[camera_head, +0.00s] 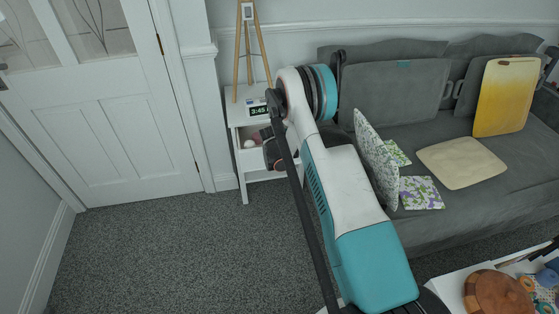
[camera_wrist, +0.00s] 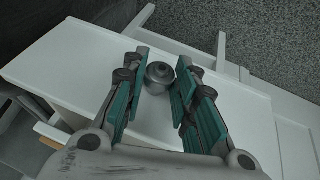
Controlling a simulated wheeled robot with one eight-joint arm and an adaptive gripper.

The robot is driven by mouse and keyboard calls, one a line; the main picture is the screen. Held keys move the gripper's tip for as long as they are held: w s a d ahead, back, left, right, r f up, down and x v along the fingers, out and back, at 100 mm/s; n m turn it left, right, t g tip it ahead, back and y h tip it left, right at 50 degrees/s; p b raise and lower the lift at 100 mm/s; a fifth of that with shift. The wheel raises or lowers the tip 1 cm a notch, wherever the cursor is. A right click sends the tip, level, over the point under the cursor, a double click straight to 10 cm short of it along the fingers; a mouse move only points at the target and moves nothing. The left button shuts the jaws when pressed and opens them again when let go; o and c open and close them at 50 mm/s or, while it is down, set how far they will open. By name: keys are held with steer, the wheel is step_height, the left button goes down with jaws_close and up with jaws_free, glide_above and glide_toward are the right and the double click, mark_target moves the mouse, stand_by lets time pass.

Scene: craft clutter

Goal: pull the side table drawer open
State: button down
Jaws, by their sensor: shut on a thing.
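The white side table (camera_head: 237,112) stands against the wall, left of the sofa. Its drawer (camera_head: 252,160) appears partly open in the head view, with a pale round thing (camera_head: 249,143) showing inside. My gripper (camera_head: 272,149) is at the drawer's front, partly hidden by my arm. The fingers hide the knob's sides.
A digital clock (camera_head: 258,109) and a wooden tripod stand (camera_head: 247,50) are at the table. A grey sofa (camera_head: 430,225) with cushions is to the right. A white door (camera_head: 110,120) is at the left, with open carpet (camera_head: 170,255) before it. A cluttered white table (camera_head: 448,288) is at lower right.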

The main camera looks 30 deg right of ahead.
steer(key=c, duration=1.3)
jaws_free()
steer(key=shift+r, duration=0.1)
steer(key=v, duration=1.1)
steer(key=shift+s+a+r, duration=0.1)
steer(key=shift+a+r, duration=0.05)
steer(key=shift+r, duration=0.2)
